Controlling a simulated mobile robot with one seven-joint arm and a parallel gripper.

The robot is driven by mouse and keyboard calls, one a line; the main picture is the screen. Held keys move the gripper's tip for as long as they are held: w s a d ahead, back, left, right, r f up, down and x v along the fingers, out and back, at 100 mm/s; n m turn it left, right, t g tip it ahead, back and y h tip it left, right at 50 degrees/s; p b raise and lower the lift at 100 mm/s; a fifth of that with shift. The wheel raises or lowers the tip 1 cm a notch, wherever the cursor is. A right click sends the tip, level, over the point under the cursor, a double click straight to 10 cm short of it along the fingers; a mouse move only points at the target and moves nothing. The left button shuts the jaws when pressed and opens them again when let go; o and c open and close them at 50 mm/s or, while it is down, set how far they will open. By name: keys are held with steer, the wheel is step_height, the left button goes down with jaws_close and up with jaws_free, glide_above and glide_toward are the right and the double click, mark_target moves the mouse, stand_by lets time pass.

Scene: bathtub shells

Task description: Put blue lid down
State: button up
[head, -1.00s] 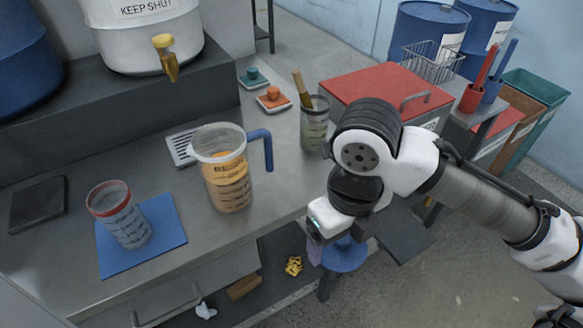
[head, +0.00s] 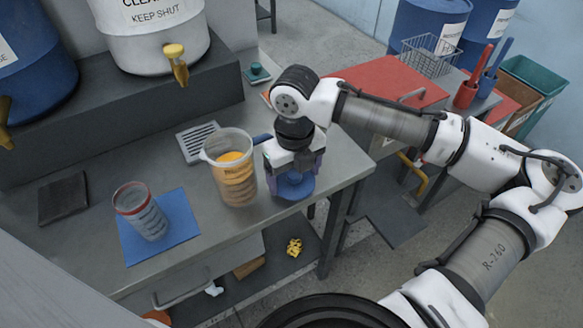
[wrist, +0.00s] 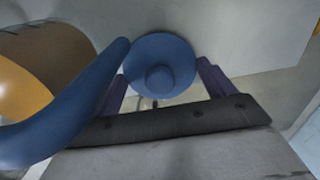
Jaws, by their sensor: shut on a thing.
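The blue lid (head: 294,187) is a round disc with a central knob, held in my gripper (head: 293,170). In the wrist view the lid (wrist: 160,52) lies between the two purple fingers of my gripper (wrist: 162,88), which are shut on its knob. In the head view the lid is at the counter's front edge, just right of the clear pitcher (head: 233,180) with orange contents and a blue handle. I cannot tell if the lid touches the counter (head: 95,205). The pitcher's handle (wrist: 75,105) shows close on the left in the wrist view.
A red-rimmed measuring cup (head: 140,212) stands on a blue mat (head: 180,215) at left. A drain grate (head: 198,141) lies behind the pitcher. A dark folded cloth (head: 63,199) lies far left. A white drum with a yellow tap (head: 176,62) stands at the back.

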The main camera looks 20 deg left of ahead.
steer(key=shift+w+a, duration=0.4)
steer(key=shift+a, duration=0.15)
steer(key=shift+s+d+f, duration=0.1)
steer(key=shift+d+f, duration=0.05)
steer(key=shift+f, duration=0.15)
steer(key=shift+f, duration=0.1)
steer(key=o, duration=0.9)
step_height(320, 180, up, 12)
steer(key=shift+r+b, duration=0.15)
steer(key=shift+b, duration=0.2)
